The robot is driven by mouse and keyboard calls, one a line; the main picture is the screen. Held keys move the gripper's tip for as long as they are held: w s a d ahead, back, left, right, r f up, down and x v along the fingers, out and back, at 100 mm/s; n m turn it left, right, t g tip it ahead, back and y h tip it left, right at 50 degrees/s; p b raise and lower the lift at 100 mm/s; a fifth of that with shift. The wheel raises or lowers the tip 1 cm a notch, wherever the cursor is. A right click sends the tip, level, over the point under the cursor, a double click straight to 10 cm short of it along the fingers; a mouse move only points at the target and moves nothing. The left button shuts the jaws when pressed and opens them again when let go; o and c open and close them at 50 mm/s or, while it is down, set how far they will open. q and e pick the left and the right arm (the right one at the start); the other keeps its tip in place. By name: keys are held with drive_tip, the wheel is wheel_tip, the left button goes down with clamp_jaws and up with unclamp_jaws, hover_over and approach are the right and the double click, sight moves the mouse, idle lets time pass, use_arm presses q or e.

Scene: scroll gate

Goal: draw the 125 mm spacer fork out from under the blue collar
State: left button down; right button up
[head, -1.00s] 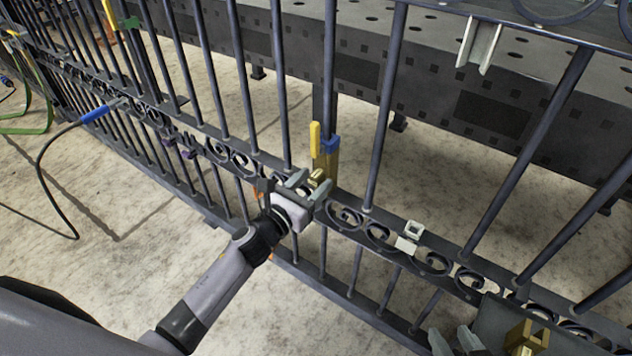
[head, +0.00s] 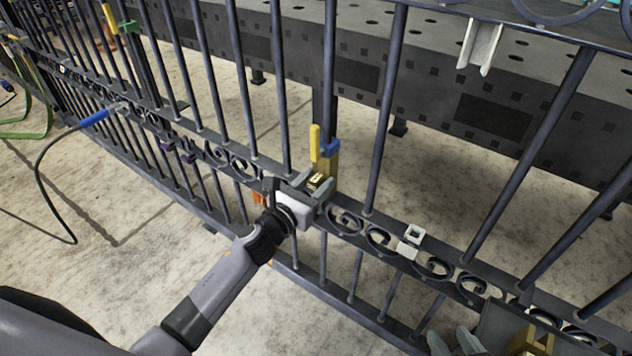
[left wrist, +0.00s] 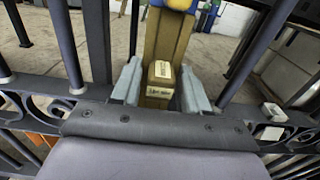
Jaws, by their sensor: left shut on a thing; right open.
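My left gripper (head: 313,186) is at the gate's scrolled rail, at the foot of a brass-coloured post (head: 326,168). In the left wrist view its fingers (left wrist: 161,88) stand on either side of a small brass block with a pale label, which I take to be the spacer fork (left wrist: 160,78). The gripper is shut on it; the label's print is too small to read. The blue collar (head: 331,147) sits higher on the post, beside a yellow handle (head: 315,142). My right gripper (head: 453,344) is open at the bottom edge, partly cut off.
Dark upright bars stand on both sides of my left gripper, above the scrolled rail (head: 378,238). A white square fitting (head: 411,236) sits on the rail to the right. A grey holder (head: 497,318) with brass pieces (head: 530,340) is at bottom right. A perforated bench (head: 440,75) stands behind.

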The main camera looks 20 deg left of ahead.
use_arm(q)
drive_tip(key=shift+p+v, duration=0.35)
drive_tip(key=shift+v, duration=1.45)
drive_tip(key=shift+s+a, duration=0.25)
drive_tip(key=shift+s, duration=0.4)
drive_tip(key=v, duration=1)
idle(0.8)
drive_tip(key=shift+w+r, duration=0.1)
drive_tip(key=shift+r, duration=0.05)
